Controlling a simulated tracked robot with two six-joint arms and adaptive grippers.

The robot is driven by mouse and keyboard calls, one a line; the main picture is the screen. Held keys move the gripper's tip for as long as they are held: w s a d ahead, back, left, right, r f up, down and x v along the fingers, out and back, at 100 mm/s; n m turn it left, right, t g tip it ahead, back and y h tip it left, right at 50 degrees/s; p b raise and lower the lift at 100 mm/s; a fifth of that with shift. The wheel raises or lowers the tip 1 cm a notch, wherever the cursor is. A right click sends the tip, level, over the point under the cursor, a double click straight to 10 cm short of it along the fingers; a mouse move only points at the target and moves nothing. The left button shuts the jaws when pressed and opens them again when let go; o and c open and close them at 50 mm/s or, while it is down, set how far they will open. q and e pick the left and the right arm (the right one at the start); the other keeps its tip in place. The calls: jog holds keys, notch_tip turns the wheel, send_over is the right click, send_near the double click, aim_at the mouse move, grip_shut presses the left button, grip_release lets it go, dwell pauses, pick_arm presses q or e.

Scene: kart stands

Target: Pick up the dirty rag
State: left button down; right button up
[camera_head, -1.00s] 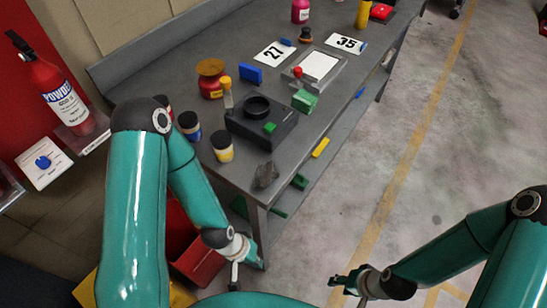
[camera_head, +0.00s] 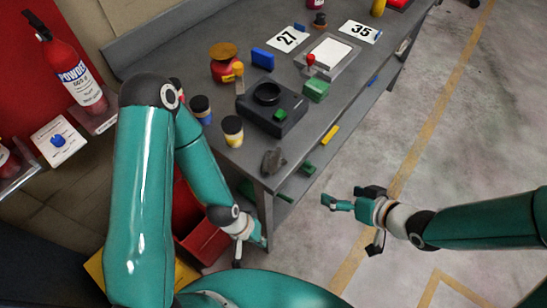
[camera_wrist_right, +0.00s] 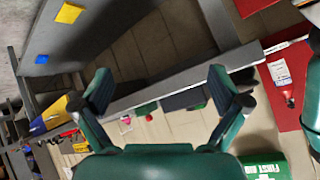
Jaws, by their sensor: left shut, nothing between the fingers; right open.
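A crumpled dark grey rag (camera_head: 273,160) lies at the near corner of the grey workbench (camera_head: 228,178). I cannot make out the rag in the right wrist view. My right gripper (camera_head: 350,224) is open and empty over the floor, to the right of the bench corner and lower in the picture than the rag. Its two spread fingers also show in the right wrist view (camera_wrist_right: 160,90). My left gripper (camera_head: 240,256) is shut and empty, low beside the bench's near leg and below the rag in the picture.
A black box with a round opening (camera_head: 270,110) stands just behind the rag. A red bin (camera_head: 207,242) is under the near end. The floor right of the bench (camera_head: 440,180) is clear.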

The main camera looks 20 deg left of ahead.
jog(key=s+a+r+n+g+y, duration=0.1)
jog(key=a+r+n+y, duration=0.1)
jog(key=r+n, duration=0.35)
jog(key=s+a+r+n+y, duration=0.1)
jog(key=s+a+r+n, duration=0.1)
jog(key=r, duration=0.6)
jog(key=b, duration=0.3)
send_near(276, 160)
jog(key=shift+n, duration=0.25)
jog(key=x, duration=0.5)
jog(key=shift+w+d+f, duration=0.15)
jog(key=shift+w+f, duration=0.05)
jog(key=shift+w, duration=0.15)
jog(key=shift+s+a+x, duration=0.1)
jog(key=shift+s+x, duration=0.05)
jog(key=shift+x, duration=1.4)
jog(key=shift+s+a+x, duration=0.1)
jog(key=shift+s+x, duration=0.05)
jog(key=shift+x, duration=1.4)
jog(key=shift+r, duration=0.15)
jog(key=shift+c, duration=0.3)
jog(key=c, duration=1.1)
